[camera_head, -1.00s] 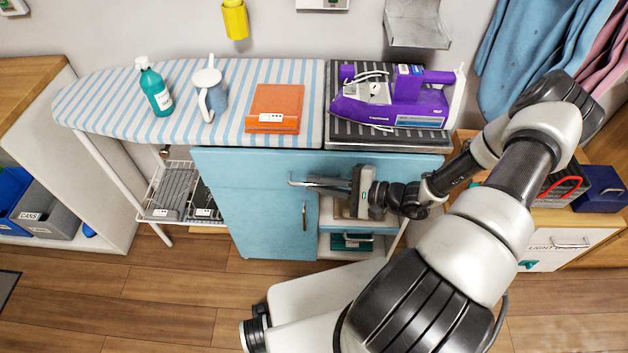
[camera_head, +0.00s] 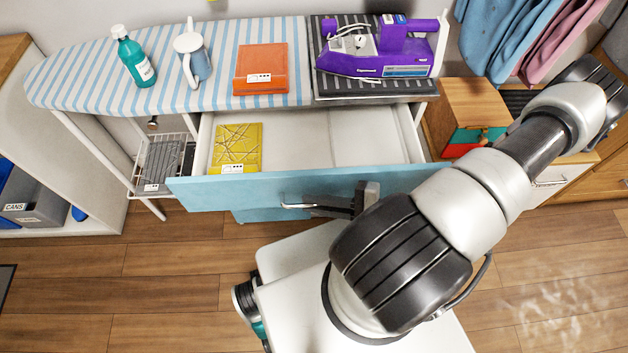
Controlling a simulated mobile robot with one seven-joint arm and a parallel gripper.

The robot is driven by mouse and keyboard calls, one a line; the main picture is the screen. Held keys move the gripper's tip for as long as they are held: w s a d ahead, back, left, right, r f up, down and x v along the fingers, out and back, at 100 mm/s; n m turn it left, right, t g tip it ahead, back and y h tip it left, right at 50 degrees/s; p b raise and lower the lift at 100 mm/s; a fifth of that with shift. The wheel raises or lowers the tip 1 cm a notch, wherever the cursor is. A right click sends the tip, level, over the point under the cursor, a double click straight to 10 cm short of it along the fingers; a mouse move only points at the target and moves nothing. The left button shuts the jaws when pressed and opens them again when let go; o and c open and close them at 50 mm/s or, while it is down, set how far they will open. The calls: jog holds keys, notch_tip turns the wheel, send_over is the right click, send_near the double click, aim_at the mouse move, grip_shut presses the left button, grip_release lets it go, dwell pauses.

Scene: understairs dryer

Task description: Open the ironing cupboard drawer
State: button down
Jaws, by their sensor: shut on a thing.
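The ironing cupboard drawer (camera_head: 300,186) is pulled well out from under the ironing board (camera_head: 110,85). Its blue front faces me, and its pale inside shows. A yellow patterned item (camera_head: 237,146) lies in its left part; the right part looks empty. A metal bar handle (camera_head: 296,206) is on the drawer front. My gripper (camera_head: 330,206) is at the right part of this handle and shut on it. My arm hides part of the gripper and the handle's right end.
On the board stand a green bottle (camera_head: 134,58), a white-and-blue jug (camera_head: 193,55), an orange folded item (camera_head: 261,70) and a purple iron (camera_head: 380,52) on a dark rest. A wooden box (camera_head: 472,104) is at the right. Wooden floor (camera_head: 150,280) is clear at left.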

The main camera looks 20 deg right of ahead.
jog(key=shift+s+a, duration=0.2)
jog(key=shift+s, duration=0.5)
jog(key=shift+s+a, duration=0.2)
jog(key=shift+s, duration=0.45)
jog(key=c, duration=2.1)
grip_release()
jog(key=p+v, duration=0.1)
jog(key=v, duration=1.6)
jog(key=shift+s+d+r, duration=0.15)
jog(key=shift+d, duration=0.05)
jog(key=shift+s, duration=0.15)
